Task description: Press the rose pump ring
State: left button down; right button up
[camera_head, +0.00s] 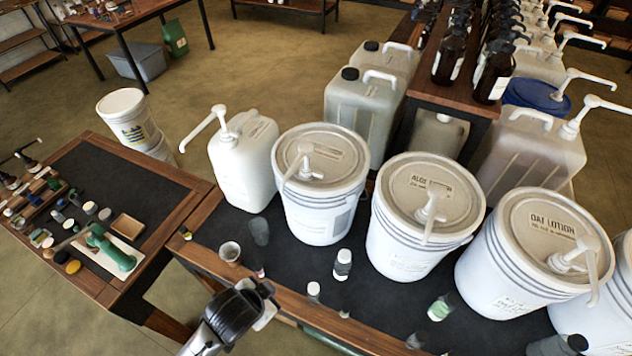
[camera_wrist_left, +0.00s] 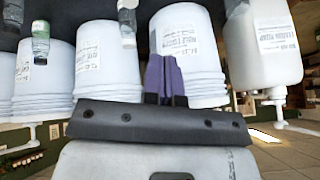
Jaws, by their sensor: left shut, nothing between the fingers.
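The rose bucket is the leftmost white lidded bucket (camera_head: 318,215) in the head view, beside the white jug. Its label appears to read rose in the left wrist view, where this bucket (camera_wrist_left: 205,45) hangs upside down. A white pump (camera_head: 304,165) stands on its lid, its spout angled to the lower left. I cannot tell a separate ring at this size. My left gripper (camera_head: 268,292) is at the table's front edge, in front of and below the pump, apart from it. Its purple fingers (camera_wrist_left: 165,75) are shut and empty. My right gripper is not in view.
The aloe bucket (camera_head: 400,255) and oat lotion bucket (camera_head: 500,285) stand to the right. A white jug (camera_head: 243,170) with a pump stands left. Small bottles (camera_head: 342,264) and cups (camera_head: 230,252) stand on the dark mat between my gripper and the buckets.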

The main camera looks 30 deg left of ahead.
aim_at(320, 177)
pick_arm(q)
jog(key=w+a+r+m+t+y, duration=0.25)
jog(key=w+a+t+y, duration=0.35)
jog(key=w, duration=0.6)
jog(key=w+d+r+m+t+h, duration=0.2)
jog(key=w+r+m+t+h, duration=0.1)
jog(key=m, duration=0.8)
jog(key=r+t+h, duration=0.1)
jog(key=t+h, duration=0.1)
jog(key=shift+w+d+t, duration=0.3)
jog(key=shift+w+d, duration=0.05)
jog(key=shift+d, duration=0.05)
jog(key=shift+m, duration=0.25)
jog(key=w, duration=0.4)
jog(key=w+a+p, duration=0.1)
jog(key=w, duration=0.3)
jog(key=w+p, duration=0.1)
jog(key=w, duration=0.3)
jog(key=shift+a+r, duration=0.1)
jog(key=shift+a, duration=0.1)
jog(key=shift+w+a+p, duration=0.1)
jog(key=shift+w+p, duration=0.2)
jog(key=shift+w, duration=0.65)
